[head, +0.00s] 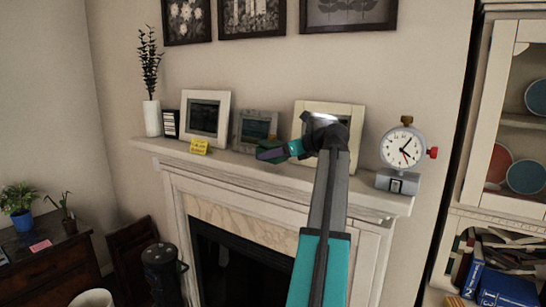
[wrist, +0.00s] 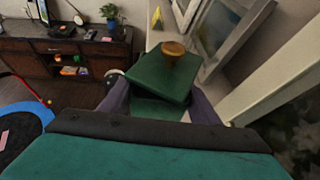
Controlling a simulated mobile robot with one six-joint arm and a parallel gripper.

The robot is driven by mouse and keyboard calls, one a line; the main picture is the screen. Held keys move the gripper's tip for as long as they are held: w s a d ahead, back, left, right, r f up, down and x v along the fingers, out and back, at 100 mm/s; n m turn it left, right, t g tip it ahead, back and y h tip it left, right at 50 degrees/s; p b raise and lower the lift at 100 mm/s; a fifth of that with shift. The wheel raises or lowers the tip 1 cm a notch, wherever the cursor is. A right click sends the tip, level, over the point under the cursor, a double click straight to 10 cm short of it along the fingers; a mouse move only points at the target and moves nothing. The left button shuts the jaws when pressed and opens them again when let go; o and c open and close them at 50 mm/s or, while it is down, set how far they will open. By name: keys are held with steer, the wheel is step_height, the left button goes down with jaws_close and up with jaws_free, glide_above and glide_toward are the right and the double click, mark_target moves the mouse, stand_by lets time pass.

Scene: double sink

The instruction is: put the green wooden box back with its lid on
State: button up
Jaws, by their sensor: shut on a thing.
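The green wooden box (wrist: 157,109) is between the two purple fingers of my gripper (wrist: 160,104) in the wrist view, and the gripper is shut on it. Its green lid (wrist: 158,79) with a round brown knob (wrist: 173,50) lies over the box and looks turned askew to it. Whether the lid is fully seated cannot be told. In the head view my gripper (head: 271,154) is at the mantel's front edge, and only a small dark green part shows beside it. Most of the box is hidden there.
The frames stand close behind my gripper. A dark cabinet (head: 45,259) is at left.

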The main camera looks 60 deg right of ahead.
mark_target(273, 167)
steer(key=shift+w+d+f+p, duration=0.1)
steer(key=shift+w+d+p, duration=0.05)
steer(key=shift+w+d, duration=0.4)
steer(key=shift+w+d+p, duration=0.15)
steer(key=shift+w+d, duration=0.15)
steer(key=shift+d, duration=0.3)
steer(key=shift+w+d+p, duration=0.35)
steer(key=shift+w+d, duration=0.1)
steer(key=shift+d, duration=0.15)
steer(key=shift+s+a+f+p, duration=0.15)
steer(key=shift+f+p, duration=0.4)
steer(key=shift+f, duration=0.4)
steer(key=shift+f+p, duration=0.35)
steer(key=shift+f, duration=0.5)
steer(key=shift+f, duration=0.1)
steer(key=o, duration=1.2)
steer(key=shift+c, duration=0.2)
steer(key=b+v, duration=0.4)
steer(key=v, duration=0.8)
